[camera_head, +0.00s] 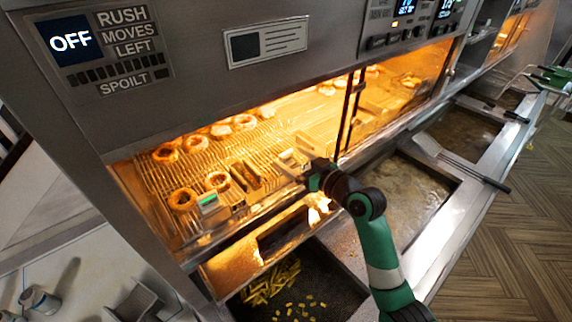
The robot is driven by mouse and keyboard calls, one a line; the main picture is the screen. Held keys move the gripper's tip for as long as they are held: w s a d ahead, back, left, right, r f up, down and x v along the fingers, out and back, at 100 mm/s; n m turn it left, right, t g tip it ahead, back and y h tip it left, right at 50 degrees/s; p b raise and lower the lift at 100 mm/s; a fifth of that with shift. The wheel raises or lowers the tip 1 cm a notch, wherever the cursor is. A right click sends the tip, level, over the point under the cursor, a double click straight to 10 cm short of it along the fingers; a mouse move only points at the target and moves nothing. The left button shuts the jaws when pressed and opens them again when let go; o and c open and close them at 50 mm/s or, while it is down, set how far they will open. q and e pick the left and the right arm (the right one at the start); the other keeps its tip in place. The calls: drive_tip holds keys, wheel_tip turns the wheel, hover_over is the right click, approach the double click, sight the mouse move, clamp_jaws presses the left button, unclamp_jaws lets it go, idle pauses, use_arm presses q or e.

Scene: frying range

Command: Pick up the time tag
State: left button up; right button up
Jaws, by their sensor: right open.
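A small pale block with a green face (208,203), which looks like the time tag, stands at the front left of the lit warming rack, beside a ring-shaped fried piece. My right gripper (290,170) reaches over the front edge of the rack from the right, well to the right of the green-faced block. It is open. A pale frame-like piece (293,158) lies right by its fingertips; I cannot tell whether they touch. My left gripper is not in view.
The wire rack (155,175) holds several fried rings and pieces under a low hood (200,85). A dark bin with fries (272,284) lies below its front edge. Oil vats (410,190) are to the right. A grey counter (80,270) is at the lower left.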

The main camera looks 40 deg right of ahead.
drive_tip(key=shift+w+f+p, duration=0.2)
drive_tip(key=shift+w, duration=1.25)
drive_tip(key=shift+w+f+p, duration=0.15)
drive_tip(key=shift+w+p, duration=0.05)
drive_tip(key=shift+w, duration=1.2)
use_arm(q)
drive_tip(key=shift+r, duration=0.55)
use_arm(e)
drive_tip(key=c, duration=1.4)
